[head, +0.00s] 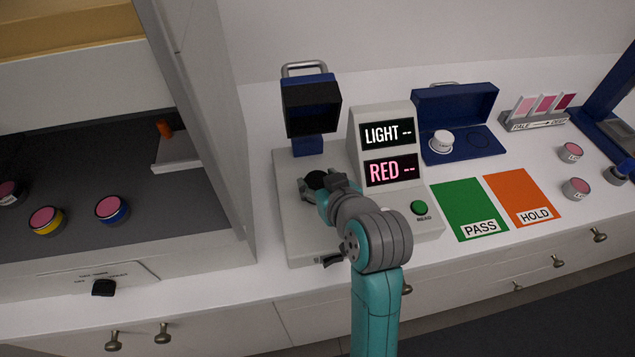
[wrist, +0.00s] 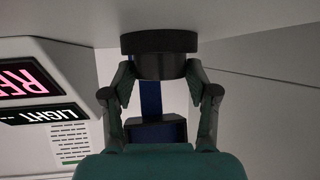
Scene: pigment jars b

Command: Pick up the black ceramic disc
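The black ceramic disc (head: 316,180) is on or just over the flat bed of the measuring instrument, under its dark-faced blue head. The wrist view, which is upside down, shows the disc (wrist: 160,43) with a wide flange and a narrower part. My gripper (head: 319,187) has one finger on each side of the disc; in the wrist view the fingertips (wrist: 160,72) press against the narrower part with no clear gap. I cannot tell whether the flange touches the bed.
The instrument's sign (head: 385,145) reads LIGHT and RED, with a green button (head: 419,208) beside it. An open blue case (head: 455,152) holds a white disc (head: 441,140) next to an empty round place. Green PASS (head: 467,203) and orange HOLD (head: 521,192) mats lie right. A grey cabinet wall (head: 205,110) stands left.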

